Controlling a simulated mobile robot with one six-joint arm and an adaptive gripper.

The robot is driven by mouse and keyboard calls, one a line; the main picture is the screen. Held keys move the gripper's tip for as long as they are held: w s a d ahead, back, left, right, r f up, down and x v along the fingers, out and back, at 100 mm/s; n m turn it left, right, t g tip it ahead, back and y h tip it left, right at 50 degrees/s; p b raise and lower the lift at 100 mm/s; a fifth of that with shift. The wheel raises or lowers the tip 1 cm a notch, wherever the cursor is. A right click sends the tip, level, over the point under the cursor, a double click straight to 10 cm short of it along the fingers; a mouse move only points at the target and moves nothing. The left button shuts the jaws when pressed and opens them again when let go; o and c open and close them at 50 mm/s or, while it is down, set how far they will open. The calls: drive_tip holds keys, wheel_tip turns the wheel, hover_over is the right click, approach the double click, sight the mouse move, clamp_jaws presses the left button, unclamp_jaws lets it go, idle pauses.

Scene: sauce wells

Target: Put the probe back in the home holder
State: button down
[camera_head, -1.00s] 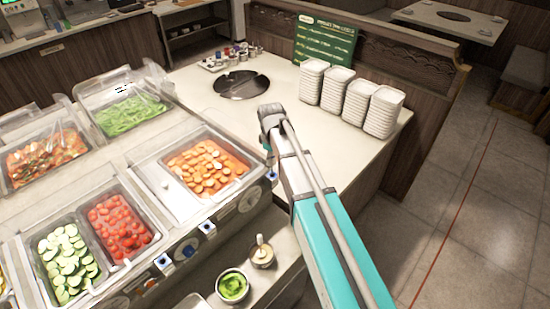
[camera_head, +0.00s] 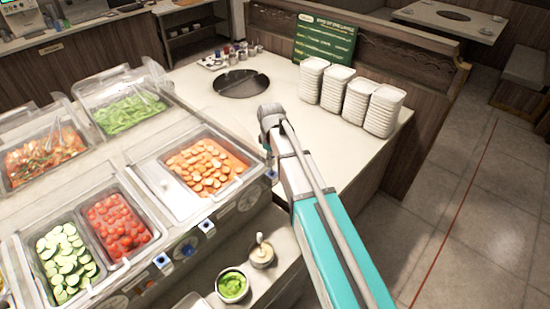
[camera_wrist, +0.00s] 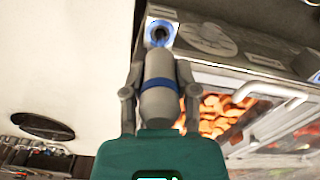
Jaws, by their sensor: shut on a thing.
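The probe (camera_wrist: 159,85) is a grey rounded cylinder with a blue band. In the wrist view it lies between the two grey fingers of my gripper (camera_wrist: 158,95), which is shut on it. Its far end points at a blue-ringed holder (camera_wrist: 161,27) on the front panel of the food counter. I cannot tell whether the tip is inside the ring. In the head view, that blue holder (camera_head: 271,175) shows at the panel's right end, just below my gripper (camera_head: 268,149). The probe itself is not clear there. Which holder is the home one is not marked clearly.
Two more blue holders (camera_head: 207,227) (camera_head: 163,262) sit along the panel to the left. The pan of orange slices (camera_head: 207,167) is close beside my gripper. Stacked white dishes (camera_head: 345,98) stand on the white counter. A bowl of green sauce (camera_head: 232,287) is below.

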sight(272, 167)
drive_tip(key=shift+f+b, duration=2.1)
drive_tip(key=shift+f, duration=0.1)
idle(0.9)
idle(0.4)
drive_tip(key=shift+c, duration=1.5)
unclamp_jaws()
drive_tip(key=s+d+f+m+b, duration=0.3)
drive_tip(key=s+d+m, duration=0.9)
drive_tip(key=s+d, duration=0.3)
drive_tip(key=shift+s+d, duration=0.4)
drive_tip(key=shift+s, duration=0.95)
